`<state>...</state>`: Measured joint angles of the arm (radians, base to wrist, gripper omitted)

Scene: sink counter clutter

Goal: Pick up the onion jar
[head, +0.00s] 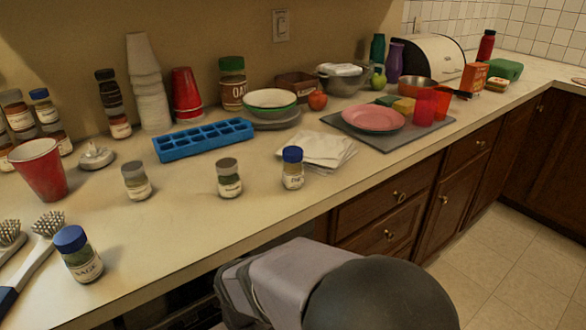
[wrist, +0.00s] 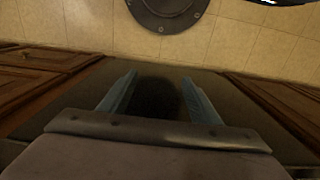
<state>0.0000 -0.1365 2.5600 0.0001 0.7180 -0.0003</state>
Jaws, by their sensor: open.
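Several small spice jars stand apart on the counter in the head view. One has a grey lid (head: 136,181), another grey-lidded jar (head: 229,178) stands to its right, and a blue-lidded jar (head: 293,168) stands beside the napkins. A front-left blue-lidded jar (head: 80,254) has a label that seems to read sage. I cannot read which jar is onion. My gripper (wrist: 158,78) is open and empty in the wrist view, its two fingers apart and pointing down toward the floor by the cabinets, away from all jars. The head view shows my arm at the bottom, not the fingers.
A red cup (head: 39,169) and brushes (head: 45,228) are at the left. A blue ice tray (head: 203,139), stacked cups (head: 147,85) and more jars stand behind. Napkins (head: 320,150) and a pink plate (head: 373,117) lie right. Bare counter surrounds the front jars.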

